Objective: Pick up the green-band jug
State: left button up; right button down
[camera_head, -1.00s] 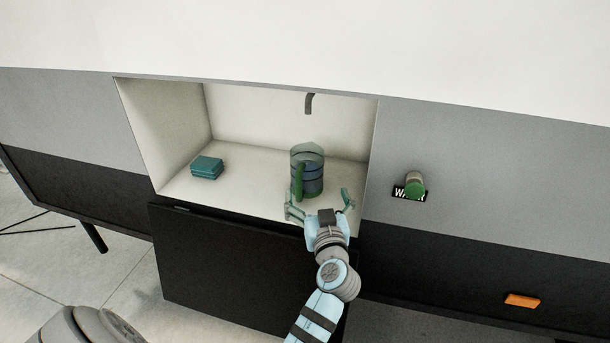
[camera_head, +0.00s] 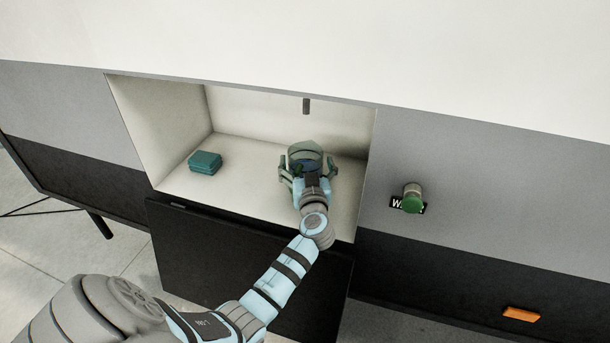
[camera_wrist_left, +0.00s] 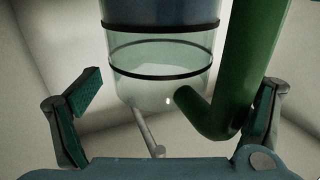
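The jug (camera_head: 305,148) stands in the open recess, clear with dark bands. In the left wrist view the jug (camera_wrist_left: 160,60) fills the upper middle, with its thick green handle (camera_wrist_left: 250,60) on the right. My left gripper (camera_head: 308,170) is at the jug, with its fingers spread on either side. In the left wrist view the gripper (camera_wrist_left: 178,100) is open; there is a gap between the left finger and the jug, and the right finger is partly behind the handle. My gripper hides the jug's lower part in the head view. My right gripper is not in view.
A teal box (camera_head: 205,162) lies in the recess to the left. A grey spout (camera_head: 306,105) hangs above and behind the jug. A dark panel (camera_head: 235,265) is below the opening.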

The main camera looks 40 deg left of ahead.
pick_arm(q)
jog(key=shift+s+r, duration=0.15)
jog(key=shift+s, duration=0.1)
jog(key=c, duration=0.6)
jog(key=shift+w, duration=0.1)
jog(key=c, duration=1)
jog(key=shift+c, duration=0.2)
